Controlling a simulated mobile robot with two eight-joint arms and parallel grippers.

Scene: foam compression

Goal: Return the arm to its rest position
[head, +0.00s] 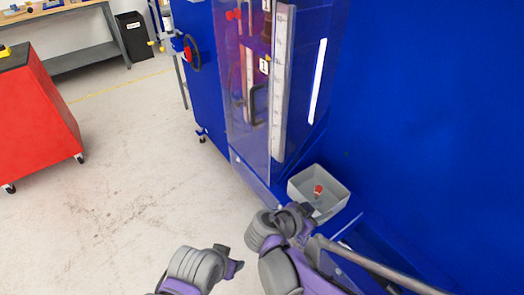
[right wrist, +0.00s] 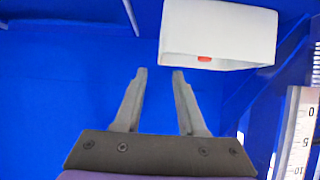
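My right gripper (head: 302,212) is over the floor edge of the blue machine, beside a grey bin. In the right wrist view its two fingers (right wrist: 159,74) are apart with nothing between them. My left gripper (head: 232,261) shows small at the bottom of the head view, left of the right arm; its fingers are too unclear to read. The grey bin (head: 334,205) holds a small red object (head: 318,189). In the right wrist view the bin (right wrist: 218,28) is just beyond the right fingertips, and the red object (right wrist: 204,59) shows at its edge.
The tall blue machine (head: 225,60) with a clear door, scale and handle stands close ahead. A blue wall (head: 430,110) fills the right. A red cabinet (head: 40,130) is at the left, and a workbench (head: 75,55) stands behind. The floor (head: 120,180) between is clear.

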